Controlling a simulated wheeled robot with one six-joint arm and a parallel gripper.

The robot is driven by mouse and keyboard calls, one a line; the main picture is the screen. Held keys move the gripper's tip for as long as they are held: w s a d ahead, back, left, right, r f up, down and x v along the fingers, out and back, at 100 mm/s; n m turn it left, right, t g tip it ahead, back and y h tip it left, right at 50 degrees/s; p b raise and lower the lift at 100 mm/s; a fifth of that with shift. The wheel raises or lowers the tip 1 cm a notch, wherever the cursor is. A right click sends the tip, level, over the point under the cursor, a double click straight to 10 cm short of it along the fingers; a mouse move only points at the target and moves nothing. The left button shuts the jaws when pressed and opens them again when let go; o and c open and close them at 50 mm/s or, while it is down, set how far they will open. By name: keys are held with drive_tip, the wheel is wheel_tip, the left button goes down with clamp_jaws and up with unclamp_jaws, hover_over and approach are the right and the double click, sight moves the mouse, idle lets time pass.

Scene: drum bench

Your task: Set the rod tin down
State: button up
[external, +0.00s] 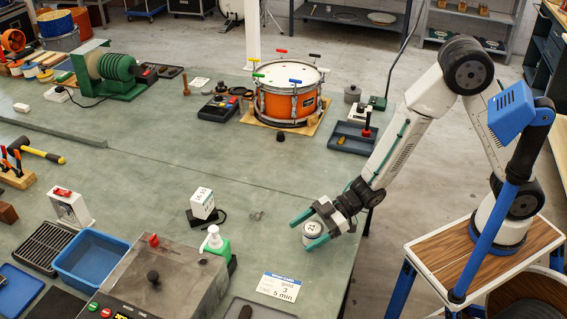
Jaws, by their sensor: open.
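A small round pale tin with a dark-marked lid, which looks like the rod tin (313,230), is near the right edge of the green bench (290,185). My gripper (308,232) is open, with one teal finger on the far side of the tin and one on the near side. The fingers partly cover the tin. I cannot tell whether they touch it, and its base seems to be at the bench top.
A label card (278,287) lies in front of the tin. A small metal piece (256,215) and a white box (203,203) are to its left. A green bottle (216,245) stands beside a grey machine (160,280). An orange drum (288,98) is farther back.

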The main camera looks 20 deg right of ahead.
drive_tip(key=v, duration=1.2)
drive_tip(key=w+d+r+m+t+h, duration=0.4)
drive_tip(key=w+d, duration=0.4)
drive_tip(key=d, duration=0.3)
drive_tip(key=w+d+r+m+t+h, duration=0.4)
drive_tip(key=w+d, duration=0.5)
drive_tip(key=d, duration=0.1)
drive_tip(key=s+d+r+m+g+h, duration=0.1)
drive_tip(key=s+d+r+m+h, duration=0.15)
drive_tip(key=d, duration=0.65)
drive_tip(key=s+d+r+m+g+h, duration=0.1)
drive_tip(key=s+d+r+m+h, duration=0.2)
drive_tip(key=d, duration=0.6)
drive_tip(key=s+d+r+m+g, duration=0.1)
drive_tip(key=s+d+m+g, duration=0.1)
drive_tip(key=s, duration=0.6)
drive_tip(key=s+d+r+m+g, duration=0.1)
drive_tip(key=s+d+m+g, duration=0.1)
drive_tip(key=s, duration=0.6)
drive_tip(key=shift+d+g, duration=0.35)
drive_tip(key=shift+g, duration=0.05)
drive_tip(key=shift+w+m, duration=0.1)
drive_tip(key=shift+m, duration=0.15)
